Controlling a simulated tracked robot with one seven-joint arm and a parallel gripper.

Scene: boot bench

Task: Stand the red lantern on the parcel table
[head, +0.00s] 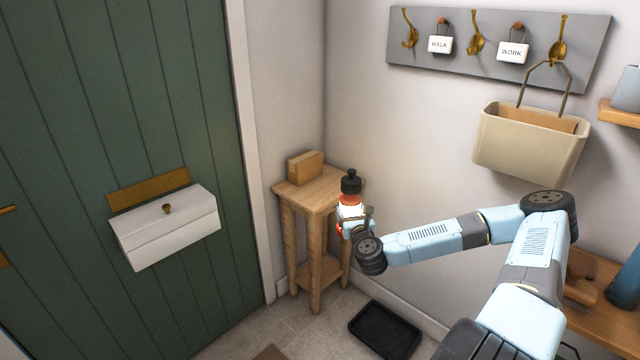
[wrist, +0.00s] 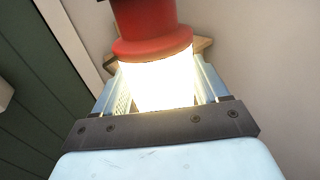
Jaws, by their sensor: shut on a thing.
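The red lantern (head: 350,211) has a black cap, a brightly glowing middle and a little red showing low down. In the wrist view the red part of the lantern (wrist: 150,30) and its glow sit between my fingers. My gripper (head: 355,222) is shut on the lantern and holds it roughly upright. The small wooden parcel table (head: 318,192) stands in the corner. In the head view the lantern overlaps the table's right front corner; its base is hidden by my gripper, and I cannot tell whether it touches the table. Part of the tabletop (wrist: 202,45) shows behind the lantern in the wrist view.
A brown parcel (head: 305,168) lies at the table's back left; the top in front of it is bare. A green door (head: 120,90) with a white box (head: 165,228) is at left. A black tray (head: 385,330) lies on the floor. A beige hanging bin (head: 525,145) is at right.

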